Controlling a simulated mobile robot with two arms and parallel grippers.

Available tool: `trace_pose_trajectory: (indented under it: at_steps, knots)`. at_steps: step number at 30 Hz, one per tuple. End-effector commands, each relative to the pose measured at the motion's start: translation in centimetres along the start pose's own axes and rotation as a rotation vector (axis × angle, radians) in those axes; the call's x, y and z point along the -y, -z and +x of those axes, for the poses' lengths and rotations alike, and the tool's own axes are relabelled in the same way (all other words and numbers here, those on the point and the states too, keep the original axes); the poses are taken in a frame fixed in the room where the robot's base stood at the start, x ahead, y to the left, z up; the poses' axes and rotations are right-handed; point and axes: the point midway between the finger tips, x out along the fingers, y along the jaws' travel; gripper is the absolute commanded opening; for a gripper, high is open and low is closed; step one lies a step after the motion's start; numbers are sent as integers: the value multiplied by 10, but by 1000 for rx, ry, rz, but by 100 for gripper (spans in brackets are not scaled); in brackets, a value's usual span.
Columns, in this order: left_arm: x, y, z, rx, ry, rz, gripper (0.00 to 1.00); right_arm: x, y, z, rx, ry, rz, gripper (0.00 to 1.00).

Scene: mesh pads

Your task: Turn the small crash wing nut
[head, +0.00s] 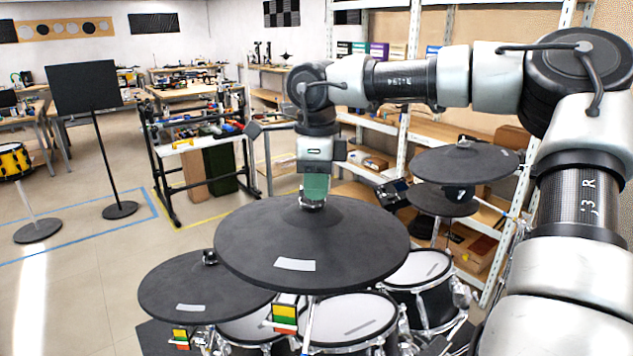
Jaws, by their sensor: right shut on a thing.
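A large dark round cymbal pad (350,262) with a pale label sits in the middle of the drum kit. My right gripper (313,200) comes down from above onto the top centre of this cymbal. It is shut on the wing nut there, and its fingers hide most of the nut. I cannot tell from the label which cymbal this is. A lower cymbal at the left (170,292) has its own small fitting (209,257) at its centre. My left gripper does not show.
Two more dark cymbals stand at the right, the upper one (455,163) over a smaller one (440,203). White mesh drum pads (345,322) lie under the middle cymbal. A metal shelf (405,130) stands behind. Open floor (90,270) lies at the left.

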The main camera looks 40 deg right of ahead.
Motion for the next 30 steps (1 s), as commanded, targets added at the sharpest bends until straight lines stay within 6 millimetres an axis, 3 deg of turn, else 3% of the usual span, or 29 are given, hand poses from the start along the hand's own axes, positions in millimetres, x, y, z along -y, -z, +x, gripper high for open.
trace_pose_trajectory:
  at_steps: [15,16,21,30]
  knots:
    - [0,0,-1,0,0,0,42,1,-1,-4,9,8,-20,0]
    - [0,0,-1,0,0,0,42,1,-1,-4,9,8,-19,12]
    - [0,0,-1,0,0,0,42,1,-1,-2,6,5,-19,35]
    - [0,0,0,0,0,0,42,1,0,-3,3,3,-19,35]
